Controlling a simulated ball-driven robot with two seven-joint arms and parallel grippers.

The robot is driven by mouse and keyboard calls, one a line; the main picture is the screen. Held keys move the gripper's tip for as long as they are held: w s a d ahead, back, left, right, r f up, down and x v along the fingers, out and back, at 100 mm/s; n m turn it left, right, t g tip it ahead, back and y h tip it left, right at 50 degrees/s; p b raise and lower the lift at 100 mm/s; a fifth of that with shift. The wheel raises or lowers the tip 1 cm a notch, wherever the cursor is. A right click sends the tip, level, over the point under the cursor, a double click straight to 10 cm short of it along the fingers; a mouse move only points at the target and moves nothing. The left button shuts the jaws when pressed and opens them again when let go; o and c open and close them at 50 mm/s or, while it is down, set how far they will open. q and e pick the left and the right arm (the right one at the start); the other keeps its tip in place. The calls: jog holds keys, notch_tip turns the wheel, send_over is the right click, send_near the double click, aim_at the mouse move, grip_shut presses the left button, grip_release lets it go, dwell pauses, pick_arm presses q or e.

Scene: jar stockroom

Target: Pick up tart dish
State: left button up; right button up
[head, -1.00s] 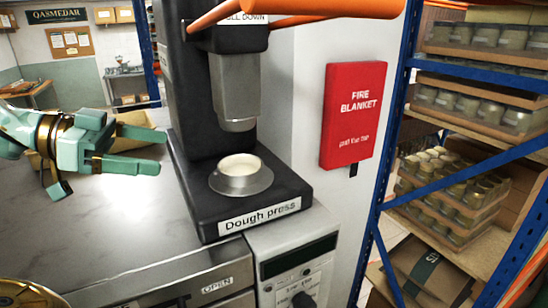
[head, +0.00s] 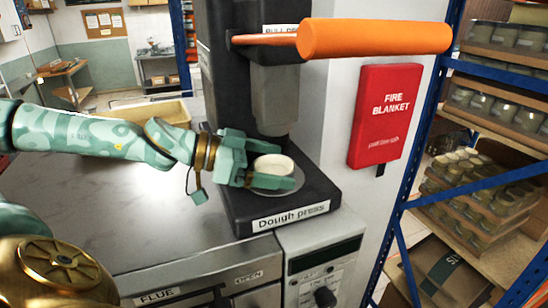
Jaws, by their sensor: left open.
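The tart dish (head: 273,165) is a small round dish with a pale filling. It sits on the round metal plate (head: 286,190) of the black dough press (head: 240,215), below the press head. My left gripper (head: 286,165) reaches in from the left and is open, with one finger behind the dish and one in front of it. I cannot tell whether the fingers touch the dish. The front finger hides part of the dish's lower side and the plate. My right gripper is not in view.
The grey press head (head: 275,105) hangs above the dish, and an orange handle (head: 375,37) juts out to the right. A red fire blanket case (head: 385,115) is on the wall. Shelves of jars stand at right. The grey counter (head: 90,195) is clear; a tan tray (head: 140,113) lies behind my arm.

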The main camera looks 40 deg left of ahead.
pick_arm(q)
jog(key=shift+w+d+f, duration=0.1)
jog(key=shift+w+d, duration=0.1)
jog(key=shift+w, duration=0.1)
jog(key=shift+s, duration=0.2)
jog(key=c, duration=0.3)
jog(key=shift+w, duration=0.1)
jog(key=c, duration=0.8)
